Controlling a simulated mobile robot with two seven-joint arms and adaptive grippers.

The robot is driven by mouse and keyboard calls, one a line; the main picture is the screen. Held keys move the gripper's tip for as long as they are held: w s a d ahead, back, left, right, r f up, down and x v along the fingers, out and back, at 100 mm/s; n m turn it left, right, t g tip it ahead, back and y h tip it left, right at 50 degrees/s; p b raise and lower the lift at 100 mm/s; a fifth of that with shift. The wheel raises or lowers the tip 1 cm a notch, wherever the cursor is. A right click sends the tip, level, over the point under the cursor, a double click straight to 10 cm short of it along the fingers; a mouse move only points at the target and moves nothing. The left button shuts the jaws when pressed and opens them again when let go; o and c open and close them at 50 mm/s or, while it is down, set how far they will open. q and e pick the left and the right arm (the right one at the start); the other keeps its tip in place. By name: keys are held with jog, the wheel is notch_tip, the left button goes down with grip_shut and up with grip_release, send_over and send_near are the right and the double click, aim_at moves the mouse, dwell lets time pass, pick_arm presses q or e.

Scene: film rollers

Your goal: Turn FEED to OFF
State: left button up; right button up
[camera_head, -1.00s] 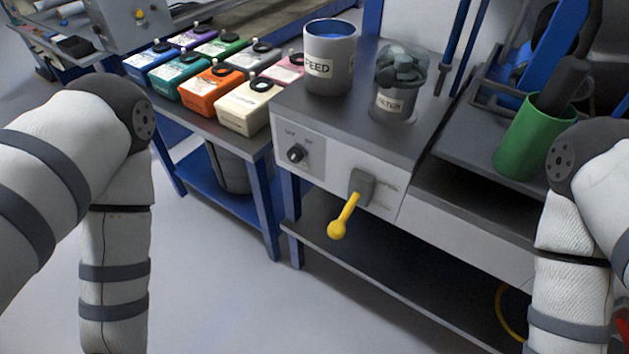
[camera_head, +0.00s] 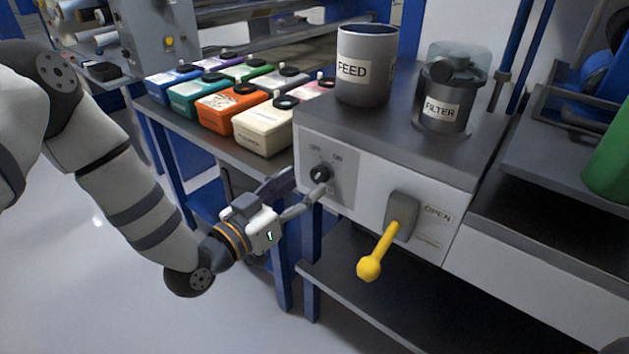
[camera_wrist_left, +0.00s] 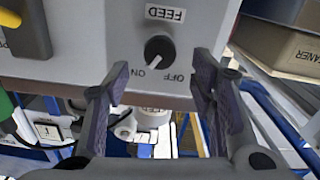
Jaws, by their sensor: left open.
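The FEED knob (camera_head: 321,174) is a small black round dial on the light grey front panel of the machine. It also shows in the left wrist view (camera_wrist_left: 158,48), with its white mark pointing towards ON. OFF is printed on the other side of it. My left gripper (camera_head: 308,188) is just in front of the knob, below and to its left in the head view. In the left wrist view its two fingers (camera_wrist_left: 163,78) are apart and empty, with the knob showing between and beyond them. My right gripper is out of view.
A yellow-handled lever (camera_head: 383,250) sticks out right of the knob. The FEED cup (camera_head: 367,80) and FILTER jar (camera_head: 442,105) stand on the machine top. Several coloured cartons, including a cream one (camera_head: 265,130), stand on the bench to the left.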

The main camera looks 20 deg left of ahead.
aim_at(315, 178)
pick_arm(q)
jog(key=x, duration=0.4)
jog(key=shift+w+f, duration=0.1)
jog(key=c, duration=1.1)
jog(key=shift+c, duration=0.2)
jog(key=shift+n, duration=1.5)
jog(key=n, duration=0.2)
jog(key=shift+n+p, duration=0.3)
jog(key=shift+n, duration=0.1)
jog(key=n, duration=0.2)
jog(key=shift+f+n, duration=0.15)
jog(key=shift+n, duration=1.85)
